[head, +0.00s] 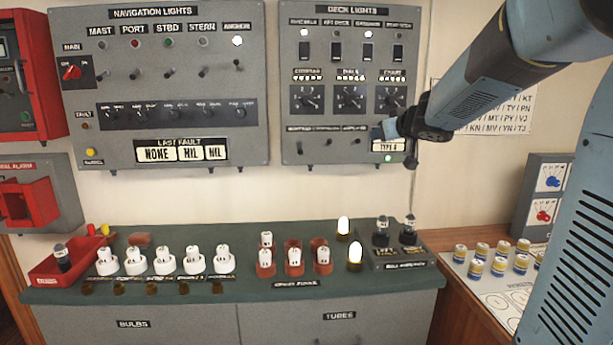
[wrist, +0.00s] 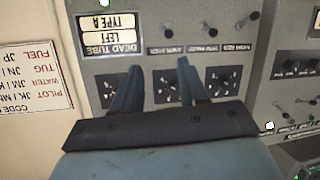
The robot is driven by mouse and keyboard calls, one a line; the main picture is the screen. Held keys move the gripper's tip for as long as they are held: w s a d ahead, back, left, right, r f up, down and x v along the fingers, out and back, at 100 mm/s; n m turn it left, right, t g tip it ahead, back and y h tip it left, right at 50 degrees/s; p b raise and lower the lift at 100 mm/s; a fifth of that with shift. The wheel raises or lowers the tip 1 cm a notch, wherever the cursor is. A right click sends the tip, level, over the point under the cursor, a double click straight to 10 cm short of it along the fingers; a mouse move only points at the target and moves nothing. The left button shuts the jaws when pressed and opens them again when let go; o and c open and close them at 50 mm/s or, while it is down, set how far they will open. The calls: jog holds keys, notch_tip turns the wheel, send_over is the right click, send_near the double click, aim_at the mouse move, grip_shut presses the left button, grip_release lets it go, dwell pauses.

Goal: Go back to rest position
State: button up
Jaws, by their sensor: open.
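My gripper (head: 384,131) is in front of the lower right part of the deck lights panel (head: 329,79) in the head view, at the end of my blue arm. In the wrist view my gripper (wrist: 158,85) shows two blue fingers apart with nothing between them. The fingers point at the panel, over its row of dials (wrist: 170,86). The dead tube display (wrist: 113,33) reads "TYPE A" and "LEFT" and appears upside down there. I cannot tell whether the fingertips touch the panel.
Below, a green counter (head: 190,278) carries white bulb bases (head: 164,262), red sockets (head: 294,258), lit bulbs (head: 355,256) and a dark tube tester (head: 395,258). Several capped jars (head: 480,252) stand at right. Open air lies above the counter.

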jog(key=s+d+f+m+g+h, duration=0.1)
jog(key=s+m+h, duration=0.15)
jog(key=s, duration=0.45)
jog(key=s+d+m+g+h, duration=0.1)
jog(key=s+d+m+h, duration=0.15)
jog(key=s, duration=0.55)
jog(key=s+a+f+g+y, duration=0.1)
jog(key=s+a+f+g, duration=0.1)
jog(key=s, duration=0.4)
jog(key=s+a+f+n+g+y, duration=0.1)
jog(key=s+a+f+g, duration=0.1)
jog(key=s+f, duration=0.3)
jog(key=s+a+f+g+y, duration=0.1)
jog(key=s+a+f, duration=0.3)
jog(key=s, duration=0.5)
jog(key=shift+s+n+g, duration=0.2)
jog(key=shift+n+g, duration=0.2)
jog(key=shift+g, duration=0.4)
jog(key=shift+f, duration=0.1)
